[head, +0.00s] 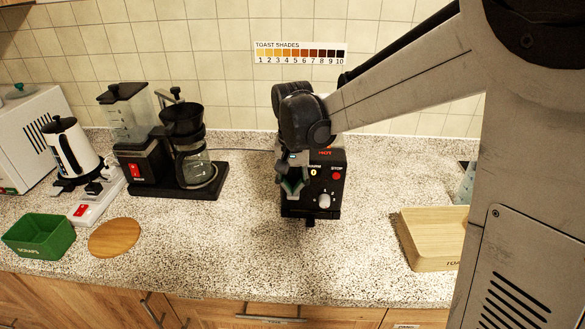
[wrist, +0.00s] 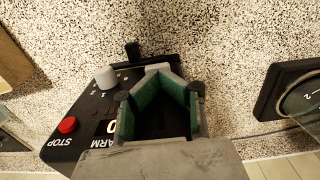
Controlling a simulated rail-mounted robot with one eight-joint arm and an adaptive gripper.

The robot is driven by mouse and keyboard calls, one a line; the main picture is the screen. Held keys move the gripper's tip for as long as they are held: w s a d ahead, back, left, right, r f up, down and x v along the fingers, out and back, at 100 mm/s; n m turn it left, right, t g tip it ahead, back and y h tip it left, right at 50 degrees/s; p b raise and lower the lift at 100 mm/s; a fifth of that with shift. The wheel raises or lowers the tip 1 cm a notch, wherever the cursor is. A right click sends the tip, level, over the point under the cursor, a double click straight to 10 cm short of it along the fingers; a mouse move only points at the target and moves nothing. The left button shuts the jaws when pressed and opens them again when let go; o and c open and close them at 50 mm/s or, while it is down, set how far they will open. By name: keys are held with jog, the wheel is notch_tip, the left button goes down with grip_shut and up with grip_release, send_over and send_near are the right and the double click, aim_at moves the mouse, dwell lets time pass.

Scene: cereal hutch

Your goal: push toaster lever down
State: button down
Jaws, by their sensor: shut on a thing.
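The black toaster (head: 328,190) stands in the middle of the counter, partly hidden by my arm. Its front has a red STOP button, a grey knob and a lit digit; the panel (wrist: 88,130) also shows in the wrist view. My gripper (head: 292,187) points down over the left part of the toaster's front. A small black tab (wrist: 132,50) sticks out at the toaster's lower front edge, apart from the fingertips. I cannot tell whether it is the lever.
A coffee maker (head: 190,145) and grinder (head: 130,130) stand to the left, with a kettle (head: 72,150) beyond. A green bin (head: 38,238) and round board (head: 115,238) lie front left. A wooden tray (head: 432,240) lies right. The counter before the toaster is clear.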

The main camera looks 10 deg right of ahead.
notch_tip(320, 180, up, 14)
jog(key=p, duration=0.2)
dwell(0.4)
jog(key=s+d+f+n+t+b, duration=0.1)
jog(key=s+d+f+t, duration=0.1)
jog(key=s, duration=0.5)
jog(key=s+d+f+n+t+b, duration=0.1)
jog(key=s+d+f+t, duration=0.1)
jog(key=s, duration=0.5)
jog(key=s+d+f+n+t, duration=0.1)
jog(key=s+d+f+t, duration=0.2)
jog(key=s, duration=0.4)
jog(key=shift+s+b, duration=0.4)
